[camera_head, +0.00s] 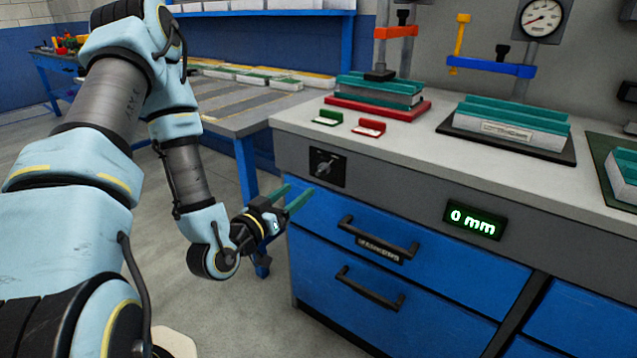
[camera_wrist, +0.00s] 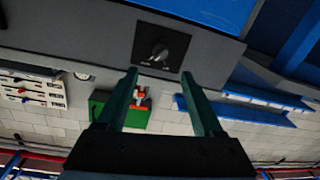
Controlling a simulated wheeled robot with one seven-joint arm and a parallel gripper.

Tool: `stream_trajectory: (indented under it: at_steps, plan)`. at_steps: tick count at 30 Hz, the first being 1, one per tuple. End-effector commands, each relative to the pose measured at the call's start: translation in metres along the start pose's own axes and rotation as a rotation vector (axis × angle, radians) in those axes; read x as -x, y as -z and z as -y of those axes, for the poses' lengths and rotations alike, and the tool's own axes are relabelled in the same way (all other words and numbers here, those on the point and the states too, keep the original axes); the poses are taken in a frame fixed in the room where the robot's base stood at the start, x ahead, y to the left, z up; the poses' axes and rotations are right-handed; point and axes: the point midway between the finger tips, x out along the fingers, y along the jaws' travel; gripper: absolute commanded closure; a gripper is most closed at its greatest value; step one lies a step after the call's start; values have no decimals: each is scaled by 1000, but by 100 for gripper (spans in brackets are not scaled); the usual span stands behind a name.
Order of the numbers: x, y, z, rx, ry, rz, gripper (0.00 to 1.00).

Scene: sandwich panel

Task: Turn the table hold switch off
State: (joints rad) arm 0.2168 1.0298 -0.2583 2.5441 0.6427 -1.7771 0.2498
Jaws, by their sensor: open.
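The table hold switch (camera_head: 326,166) is a dark knob on a black square plate, set in the grey front panel at the left end of the bench. In the wrist view the switch (camera_wrist: 160,52) shows near the top, beyond my fingertips, and the picture is turned over. My gripper (camera_head: 296,198) is open and empty, with two green fingers apart. It is in front of the bench, below and left of the switch, not touching it. In the wrist view the fingers of my gripper (camera_wrist: 160,82) point toward the switch plate. The markings on the plate are too small to read.
Blue drawers with black handles (camera_head: 378,238) lie below the panel. A green display (camera_head: 473,220) reads 0 mm. A side table (camera_head: 235,120) stands behind. Floor in front is clear.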

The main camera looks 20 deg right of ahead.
Motion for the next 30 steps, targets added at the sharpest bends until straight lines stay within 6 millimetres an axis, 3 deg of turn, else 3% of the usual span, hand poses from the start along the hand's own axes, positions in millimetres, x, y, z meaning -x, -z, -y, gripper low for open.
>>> stream_trajectory:
  at_steps: [14, 22, 30]
  plan:
    - [-25, -5, 1, -4, 0, -4, 32]
    - [-78, 2, 0, -2, 1, -1, 32]
    - [-104, 1, 0, 0, 2, 1, 32]
